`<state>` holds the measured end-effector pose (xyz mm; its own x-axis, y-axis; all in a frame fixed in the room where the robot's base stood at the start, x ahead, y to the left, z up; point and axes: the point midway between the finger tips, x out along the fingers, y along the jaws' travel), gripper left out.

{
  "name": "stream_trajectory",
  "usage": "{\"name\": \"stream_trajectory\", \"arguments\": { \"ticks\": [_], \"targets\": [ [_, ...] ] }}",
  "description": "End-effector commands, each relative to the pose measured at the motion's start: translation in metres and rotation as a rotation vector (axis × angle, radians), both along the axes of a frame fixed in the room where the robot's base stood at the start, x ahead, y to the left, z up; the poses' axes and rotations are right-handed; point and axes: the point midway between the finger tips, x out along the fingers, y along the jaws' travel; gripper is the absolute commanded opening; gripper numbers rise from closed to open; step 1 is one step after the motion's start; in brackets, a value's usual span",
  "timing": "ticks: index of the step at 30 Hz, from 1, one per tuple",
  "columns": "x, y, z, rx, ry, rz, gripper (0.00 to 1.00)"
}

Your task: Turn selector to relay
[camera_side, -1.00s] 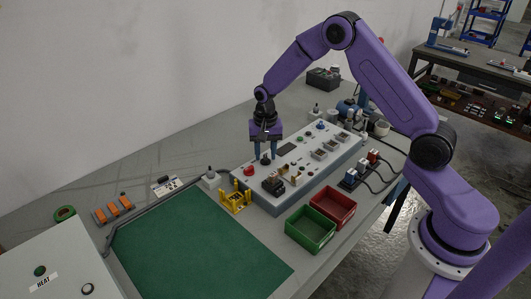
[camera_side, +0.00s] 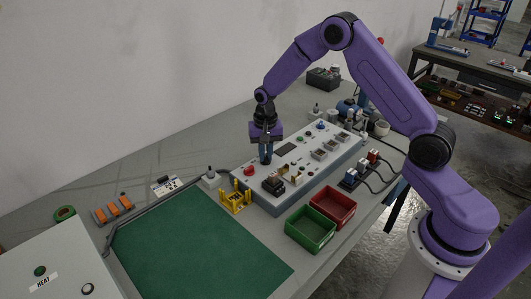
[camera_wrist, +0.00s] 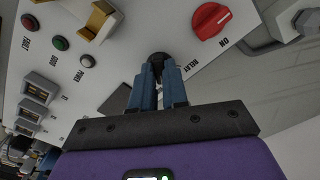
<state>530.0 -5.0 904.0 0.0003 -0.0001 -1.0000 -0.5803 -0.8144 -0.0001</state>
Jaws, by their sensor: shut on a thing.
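The selector is a dark round knob (camera_wrist: 158,58) on the light grey control panel (camera_wrist: 125,45). The word RELAY is printed on the panel just to its right in the wrist view. My gripper (camera_wrist: 160,75) is shut on the knob, with one blue finger on each side of it. In the side view my gripper (camera_side: 266,160) points straight down onto the panel. The fingers hide most of the knob there, and which way it points cannot be told.
A red knob (camera_wrist: 210,20) marked ON sits near the selector. Small red and green lamps, a brass-coloured part and several sockets share the panel. A green bin (camera_side: 311,229) and a red bin (camera_side: 332,206) stand in front. A yellow fixture (camera_side: 235,201) stands at the panel's left end.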

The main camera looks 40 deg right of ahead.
Motion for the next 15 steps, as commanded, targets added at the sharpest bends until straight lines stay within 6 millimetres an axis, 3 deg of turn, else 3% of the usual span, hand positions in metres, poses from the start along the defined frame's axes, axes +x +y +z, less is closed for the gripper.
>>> {"name": "stream_trajectory", "arguments": {
  "ticks": [15],
  "targets": [
    [-0.0001, 0.0002, 0.0005, 0.000, 0.001, 0.437, 0.00]
  ]
}}
